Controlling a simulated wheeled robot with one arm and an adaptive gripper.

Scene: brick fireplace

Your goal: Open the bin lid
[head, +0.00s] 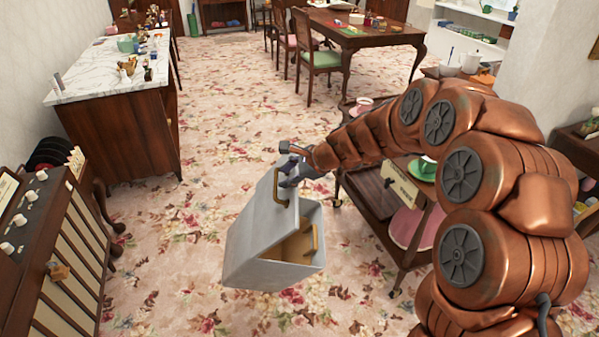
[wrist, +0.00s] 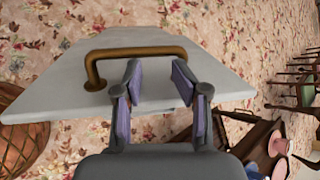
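The pale grey bin (head: 294,273) stands on the carpet in the middle of the head view. Its lid (head: 250,231) is a grey panel with a brass handle (head: 278,188) near its upper end. The lid looks steeply tilted, and the bin's inside shows to its right with a brown piece in it. My gripper (head: 291,173) is at the handle's upper end. In the wrist view the lid (wrist: 75,75) lies below the fingers and the handle (wrist: 135,53) arches across it. Contact is unclear.
A dark wooden cart (head: 375,204) stands close to the right of the bin. A marble-topped cabinet (head: 120,125) is at the back left and a radio-like cabinet (head: 60,265) at the front left. Floral carpet (head: 215,130) lies clear behind the bin.

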